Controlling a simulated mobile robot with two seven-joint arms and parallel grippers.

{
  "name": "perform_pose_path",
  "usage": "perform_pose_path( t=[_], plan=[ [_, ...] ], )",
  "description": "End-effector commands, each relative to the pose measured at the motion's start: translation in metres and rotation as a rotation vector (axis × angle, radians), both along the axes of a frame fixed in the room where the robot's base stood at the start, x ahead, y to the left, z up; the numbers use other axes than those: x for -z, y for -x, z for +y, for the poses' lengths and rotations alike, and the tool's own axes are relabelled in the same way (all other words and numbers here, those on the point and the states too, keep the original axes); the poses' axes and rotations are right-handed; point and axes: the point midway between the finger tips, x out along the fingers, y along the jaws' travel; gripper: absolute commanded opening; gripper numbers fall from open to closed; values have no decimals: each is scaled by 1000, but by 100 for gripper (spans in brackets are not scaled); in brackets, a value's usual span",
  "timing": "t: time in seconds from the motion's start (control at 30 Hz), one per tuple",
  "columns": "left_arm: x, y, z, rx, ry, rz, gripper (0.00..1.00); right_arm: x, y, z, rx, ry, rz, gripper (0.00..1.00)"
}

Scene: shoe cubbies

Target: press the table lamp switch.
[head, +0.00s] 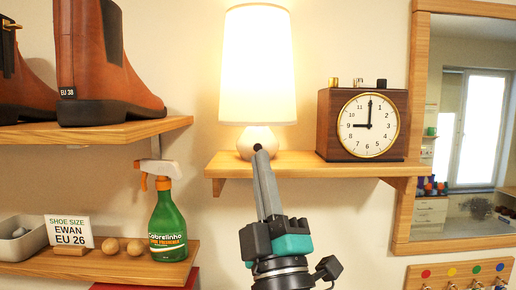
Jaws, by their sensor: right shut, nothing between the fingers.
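The table lamp (258,70) stands upright on a wooden wall shelf (310,165), and its white shade glows brightly. Its pale rounded base (246,140) sits near the shelf's left part. My right gripper (260,152) comes up from below, shut and empty, with its fingertips in front of the lamp base. The fingertips cover part of the base, and the switch cannot be made out. I cannot tell whether the tips touch the base. My left gripper is not in view.
A wooden clock (369,124) stands right of the lamp. At left, brown boots (105,75) rest on an upper shelf (100,131), above a green spray bottle (168,225). A framed mirror (416,150) hangs at right, above a board (440,273) with coloured dots.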

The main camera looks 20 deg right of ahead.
Motion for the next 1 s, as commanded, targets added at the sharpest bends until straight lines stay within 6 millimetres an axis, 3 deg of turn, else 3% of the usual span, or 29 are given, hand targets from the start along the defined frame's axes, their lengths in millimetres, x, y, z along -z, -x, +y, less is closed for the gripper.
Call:
perform_pose_path(
  t=[0.13, 1.0],
  plan=[
    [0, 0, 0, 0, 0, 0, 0, 0, 0, 0, 0, 0, 0, 0],
    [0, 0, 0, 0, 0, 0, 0, 0, 0, 0, 0, 0, 0, 0]
  ],
)
